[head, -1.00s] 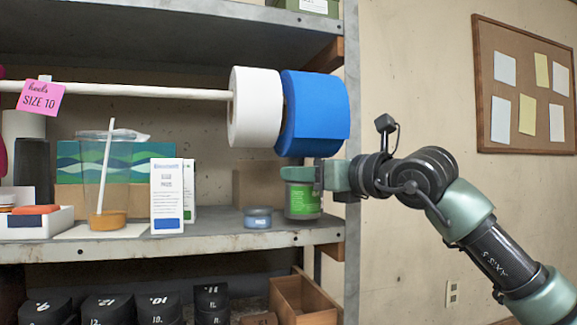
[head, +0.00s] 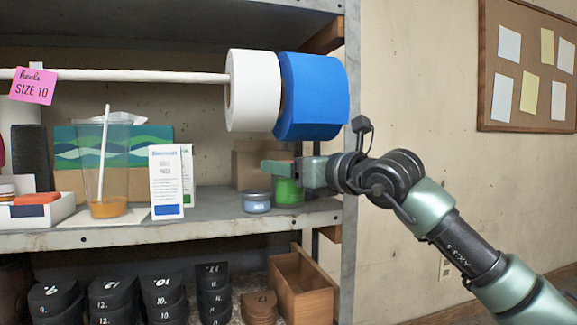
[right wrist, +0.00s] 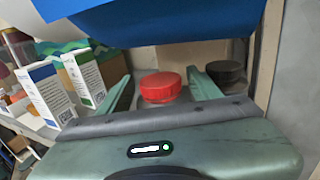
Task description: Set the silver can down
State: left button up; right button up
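A can with a red lid (right wrist: 161,86) and a greyish side stands between the fingers of my right gripper (right wrist: 164,88) in the right wrist view. The fingers look spread, with a narrow gap on each side of the lid. In the head view my right gripper (head: 280,169) reaches in from the right over the shelf's right end. One finger covers the upper part of a can with a green label (head: 288,193). Its base appears to rest on the shelf. It seems to be the red-lidded can, but its silver part is mostly hidden. My left gripper is out of view.
A blue tin (head: 257,202) stands just left of the can. A blue roll (head: 315,95) and a white roll (head: 253,90) hang close above. A dark-lidded container (right wrist: 225,72) is beyond the right finger. The shelf (head: 215,205) is bare left of the tin.

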jog(key=shift+d+r, duration=0.1)
jog(key=shift+r, duration=0.15)
jog(key=b+v, duration=0.1)
jog(key=v, duration=0.1)
jog(key=b+v, duration=0.2)
jog(key=shift+f, duration=0.4)
jog(key=b+v, duration=0.3)
jog(key=v, duration=0.5)
jog(key=shift+r, duration=0.35)
